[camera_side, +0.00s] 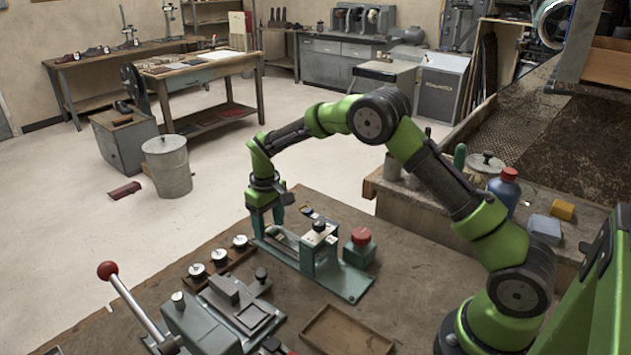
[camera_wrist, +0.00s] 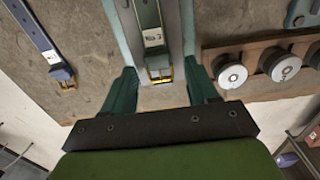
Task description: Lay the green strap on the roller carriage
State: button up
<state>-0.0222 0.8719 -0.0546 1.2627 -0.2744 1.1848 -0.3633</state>
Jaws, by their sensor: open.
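In the wrist view the green strap (camera_wrist: 149,17) has a white label reading "No 3" and a brass buckle at its near end. It lies lengthwise along a pale green channel (camera_wrist: 122,32), apparently part of the green fixture (camera_side: 345,283) in the side view. I cannot tell which part is the roller carriage. My gripper (camera_wrist: 160,72) is open, one finger on each side of the strap's buckle end, with a visible gap on both sides. In the side view my gripper (camera_side: 265,218) is low at the fixture's far left end, and the strap is hard to make out.
A blue strap (camera_wrist: 38,33) with a buckle lies beside the fixture. White-topped knobs (camera_side: 219,257) stand in a wooden rack close to the gripper.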

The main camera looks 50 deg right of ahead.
notch_tip(320, 180, up, 12)
notch_tip(320, 180, up, 7)
jog(key=t, duration=0.1)
send_over(281, 240)
jog(key=s+a+r+m+t+y, duration=0.1)
jog(key=s+r+m+t, duration=0.15)
jog(key=s+r, duration=0.55)
jog(key=s+a+f+t, duration=0.1)
jog(key=s+f+t, duration=0.1)
jog(key=s, duration=0.6)
jog(key=s+a+f+m+t+y, duration=0.1)
jog(key=s+f, duration=0.1)
jog(key=s, duration=0.7)
jog(key=shift+f+t, duration=0.35)
jog(key=shift+f, duration=0.05)
